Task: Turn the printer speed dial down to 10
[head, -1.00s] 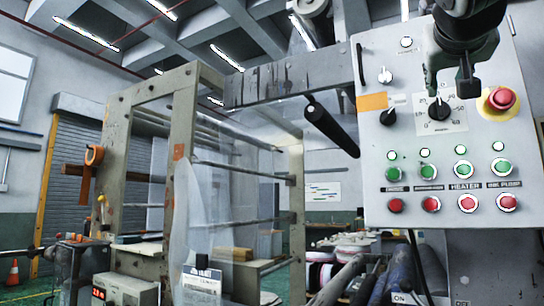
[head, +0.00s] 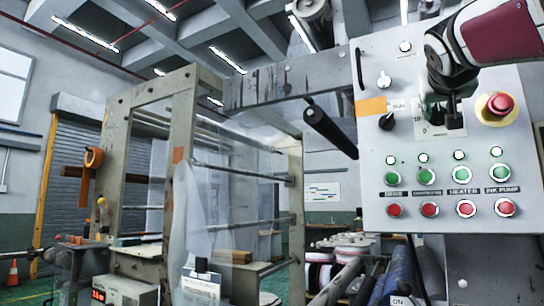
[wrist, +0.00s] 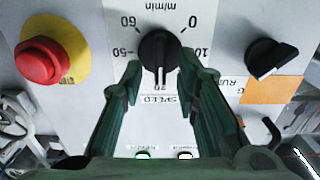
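The speed dial (wrist: 158,50), a black knob with a white pointer line, sits on a white scale plate (head: 428,131) marked in m/min on the grey control panel (head: 376,165). In the wrist view, its pointer points down toward the SPEED label, at a mark partly hidden between the fingers. The 10 shows to the right of the knob, the 50 and 60 to the left. My gripper (wrist: 160,66) is open, its green fingertips on either side of the knob; I cannot tell whether they touch it. In the head view, my gripper (head: 438,112) covers most of the dial.
A red emergency button (head: 500,104) on a yellow ring sits right of the dial. A black selector knob (head: 387,121) is to its left, beside an orange label (head: 371,106). Green buttons (head: 459,173) and red buttons (head: 466,208) line the panel below. A dark roller (head: 331,131) juts out left.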

